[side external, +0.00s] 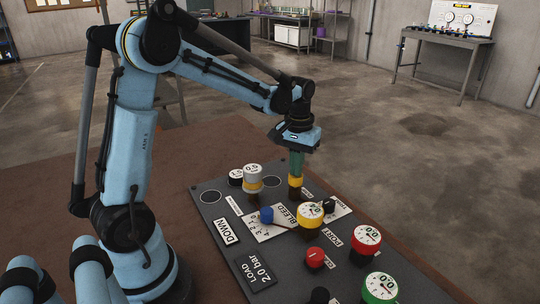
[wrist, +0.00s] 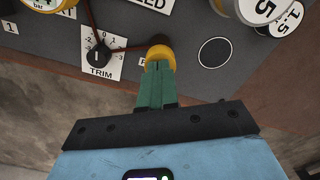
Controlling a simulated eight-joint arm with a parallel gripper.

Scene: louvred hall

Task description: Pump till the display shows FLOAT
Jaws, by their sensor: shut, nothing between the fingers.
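My gripper (side external: 296,173) is shut, its green fingers together and pointing down at the back of the dark panel. Its tips meet the top of a yellow-capped post (side external: 295,184) with a dark lower part; they look to be touching it. In the wrist view, the shut fingers (wrist: 158,70) end at the yellow cap (wrist: 161,52). A label beside it is mostly hidden, with only a "P" showing. A plate reading DOWN (side external: 227,232) sits on the panel's left side. No FLOAT text shows. A plate reading LOAD 2.0 bar (side external: 258,269) lies nearer the front.
The panel (side external: 213,210) also carries a blue BLEED knob (side external: 266,215), a black TRIM knob (wrist: 98,55), a red knob (side external: 315,258), and yellow (side external: 310,213), red (side external: 366,239), green (side external: 380,288) and grey (side external: 253,178) gauges. Gauges crowd the front right.

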